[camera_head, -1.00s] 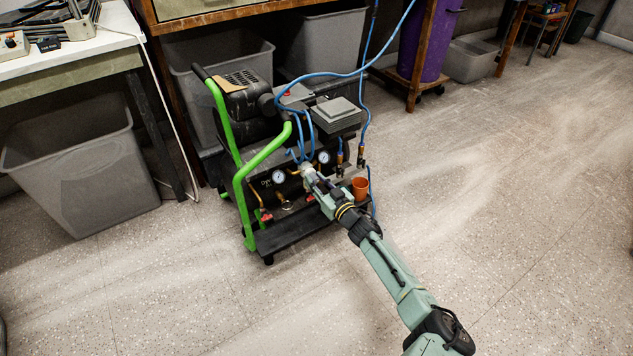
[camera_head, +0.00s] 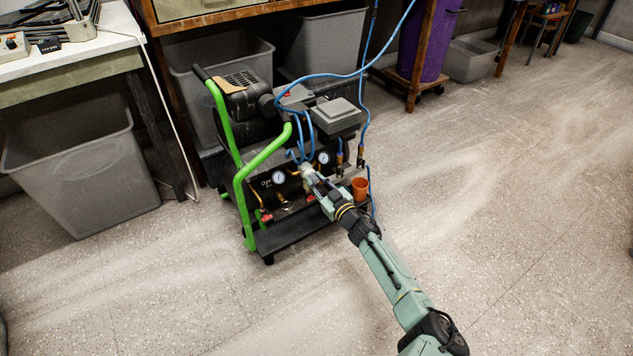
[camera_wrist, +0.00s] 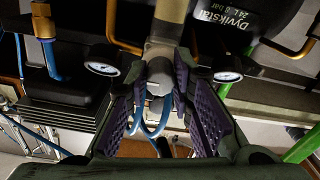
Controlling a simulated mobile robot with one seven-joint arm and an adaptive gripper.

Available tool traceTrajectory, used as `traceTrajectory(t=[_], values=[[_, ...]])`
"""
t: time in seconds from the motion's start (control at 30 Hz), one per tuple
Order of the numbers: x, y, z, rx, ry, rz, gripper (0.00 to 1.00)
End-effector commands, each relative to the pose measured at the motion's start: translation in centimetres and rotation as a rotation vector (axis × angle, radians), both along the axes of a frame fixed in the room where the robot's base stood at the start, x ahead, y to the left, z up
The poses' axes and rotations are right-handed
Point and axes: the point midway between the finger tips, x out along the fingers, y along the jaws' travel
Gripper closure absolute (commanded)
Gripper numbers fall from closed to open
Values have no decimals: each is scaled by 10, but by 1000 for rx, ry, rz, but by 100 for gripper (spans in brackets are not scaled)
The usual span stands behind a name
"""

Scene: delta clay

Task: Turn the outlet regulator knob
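The compressor (camera_head: 290,150) stands on the floor with a green tube frame, gauges and blue hoses. My gripper (camera_head: 306,171) reaches its front between the two round gauges. In the wrist view my gripper (camera_wrist: 160,76) has its two purple-padded fingers on either side of a grey round knob (camera_wrist: 160,82). The fingertips lie very close to the knob's sides; I cannot tell whether they touch it. The knob sits at the end of a pale fitting. One gauge (camera_wrist: 102,68) shows left of the fingers and another gauge (camera_wrist: 228,76) right.
Blue hoses (camera_wrist: 150,128) loop by the fingers. Brass fittings and an orange cup (camera_head: 360,187) are close to my arm's right. The green frame (camera_head: 262,160) stands to the left. Grey bins (camera_head: 95,180) are under the benches. The floor at the right is open.

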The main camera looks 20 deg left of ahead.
Motion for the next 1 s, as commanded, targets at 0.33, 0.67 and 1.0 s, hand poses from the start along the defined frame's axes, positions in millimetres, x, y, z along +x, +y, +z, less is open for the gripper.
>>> traceTrajectory(t=[0.33,0.67,1.0], values=[[0,0,0,0,1,1,58],[-1,-3,0,1,1,-1,58],[-30,-42,0,1,0,-4,58]])
